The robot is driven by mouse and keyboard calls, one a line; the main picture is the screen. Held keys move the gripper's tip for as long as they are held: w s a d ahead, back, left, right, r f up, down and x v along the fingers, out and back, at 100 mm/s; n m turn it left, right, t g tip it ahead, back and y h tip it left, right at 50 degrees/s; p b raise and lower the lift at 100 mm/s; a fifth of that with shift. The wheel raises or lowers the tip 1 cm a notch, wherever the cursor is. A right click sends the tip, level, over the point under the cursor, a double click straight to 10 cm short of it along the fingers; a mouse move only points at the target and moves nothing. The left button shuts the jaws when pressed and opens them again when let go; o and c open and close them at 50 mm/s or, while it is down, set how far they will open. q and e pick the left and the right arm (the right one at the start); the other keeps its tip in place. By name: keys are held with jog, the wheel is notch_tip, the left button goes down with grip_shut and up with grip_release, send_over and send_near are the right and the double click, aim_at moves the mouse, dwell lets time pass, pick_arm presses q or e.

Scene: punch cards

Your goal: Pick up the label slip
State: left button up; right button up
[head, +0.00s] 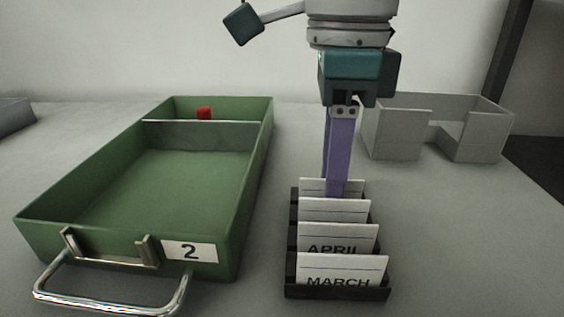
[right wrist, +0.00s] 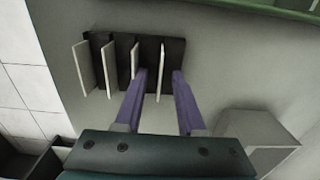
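Several white slips stand upright in a black slotted rack; the front ones read MARCH (head: 342,272) and APRIL (head: 338,240). The rear slip (head: 314,186) is partly hidden, and its text is not readable. My right gripper (head: 336,190) points down at the rear of the rack with purple fingers. In the right wrist view its fingertips (right wrist: 162,74) are apart, one on each side of the rear slip (right wrist: 160,62), with visible gaps. The rack (right wrist: 176,48) also shows there. I cannot tell which slip is the label slip. My left gripper is not in view.
A green drawer (head: 45,223) marked 2, with a metal handle (head: 110,305) and an empty label holder (head: 108,259), lies left of the rack. A red object (head: 204,113) is in its rear compartment. A grey open box (head: 395,135) stands at back right.

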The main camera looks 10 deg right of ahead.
grip_shut()
dwell(0.6)
